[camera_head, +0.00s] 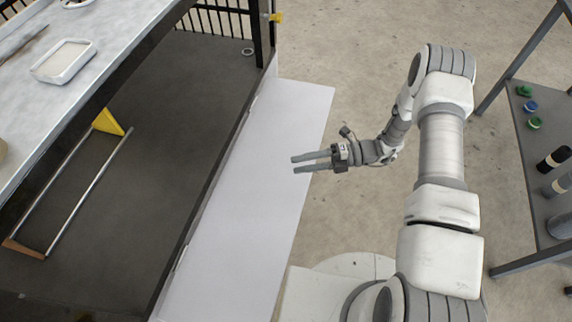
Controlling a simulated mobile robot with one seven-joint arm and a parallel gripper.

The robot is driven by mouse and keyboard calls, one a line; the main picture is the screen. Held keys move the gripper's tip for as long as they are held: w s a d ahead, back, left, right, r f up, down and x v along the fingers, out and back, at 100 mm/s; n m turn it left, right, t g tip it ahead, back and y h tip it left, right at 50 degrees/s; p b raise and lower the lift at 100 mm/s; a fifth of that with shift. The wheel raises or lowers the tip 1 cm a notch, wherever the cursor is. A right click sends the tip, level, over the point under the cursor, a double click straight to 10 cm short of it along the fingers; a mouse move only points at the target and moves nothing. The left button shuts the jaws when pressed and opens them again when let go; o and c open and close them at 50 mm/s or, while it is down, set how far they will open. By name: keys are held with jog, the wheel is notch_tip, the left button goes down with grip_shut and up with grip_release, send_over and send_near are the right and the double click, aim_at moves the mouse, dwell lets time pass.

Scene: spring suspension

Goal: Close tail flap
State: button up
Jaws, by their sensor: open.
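The tail flap (250,180) is a long, pale, flat panel. It is folded out from the edge of a dark platform, with its hinge line along its left side. It looks about level, though its exact tilt is hard to tell. My gripper (303,164) is open and empty, its two grey fingers pointing left. The fingertips overlap the flap's right edge in the picture and seem to be above it; I cannot tell the gap. My arm reaches in from the right side. Nothing of the flap's far end is hidden.
A grey table (110,35) with a white tray (63,61) stands over the dark platform floor (150,150). A yellow wedge (107,122) and metal rods lie below it. A yellow latch (276,17) sits on a black post. A shelf (530,170) stands at right. Concrete floor is clear beyond the flap.

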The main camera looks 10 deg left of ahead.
jog(key=shift+x, duration=2.35)
grip_shut()
grip_release()
jog(key=shift+d, duration=0.15)
jog(key=v, duration=1.7)
jog(key=shift+b, duration=0.4)
